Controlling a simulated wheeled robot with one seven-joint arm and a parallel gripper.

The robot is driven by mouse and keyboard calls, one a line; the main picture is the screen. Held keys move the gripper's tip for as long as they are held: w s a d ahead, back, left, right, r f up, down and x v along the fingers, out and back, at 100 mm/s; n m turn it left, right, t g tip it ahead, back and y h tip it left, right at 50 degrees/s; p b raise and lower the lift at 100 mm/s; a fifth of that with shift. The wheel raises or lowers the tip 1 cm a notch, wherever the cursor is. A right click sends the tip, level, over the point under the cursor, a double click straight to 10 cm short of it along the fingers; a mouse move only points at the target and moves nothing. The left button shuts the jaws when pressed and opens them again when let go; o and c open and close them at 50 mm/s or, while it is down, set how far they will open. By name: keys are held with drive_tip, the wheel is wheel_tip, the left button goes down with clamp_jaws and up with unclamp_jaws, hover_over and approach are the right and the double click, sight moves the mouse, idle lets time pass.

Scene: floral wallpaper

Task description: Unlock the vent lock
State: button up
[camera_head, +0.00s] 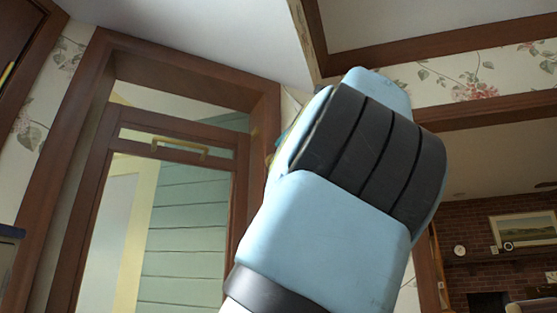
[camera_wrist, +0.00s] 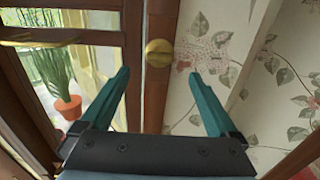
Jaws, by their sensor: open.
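A round brass knob (camera_wrist: 158,52), which looks like the vent lock, sits on a dark wooden post in the wrist view. My gripper (camera_wrist: 159,73) is open, its two teal fingers pointing toward the post. The knob appears between the fingertips and a little beyond them, with nothing held. A wood-framed glazed panel (camera_head: 113,150) with a horizontal brass handle (camera_head: 180,148) stands left of my arm in the head view. The handle also shows at the upper left in the wrist view (camera_wrist: 40,40). In the head view my arm hides the gripper and the knob.
Floral wallpaper (camera_wrist: 215,50) covers the wall right of the post. A potted plant (camera_wrist: 68,108) shows through the glass at left. A brown wooden door casing (camera_head: 258,110) surrounds the panel. A brick fireplace wall (camera_head: 475,245) lies far right through a wide opening.

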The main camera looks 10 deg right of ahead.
drive_tip(key=p+x, duration=0.4)
drive_tip(key=x, duration=0.5)
drive_tip(key=shift+w, duration=0.4)
drive_tip(key=shift+a, duration=0.1)
drive_tip(key=c, duration=1.4)
drive_tip(key=shift+f, duration=0.1)
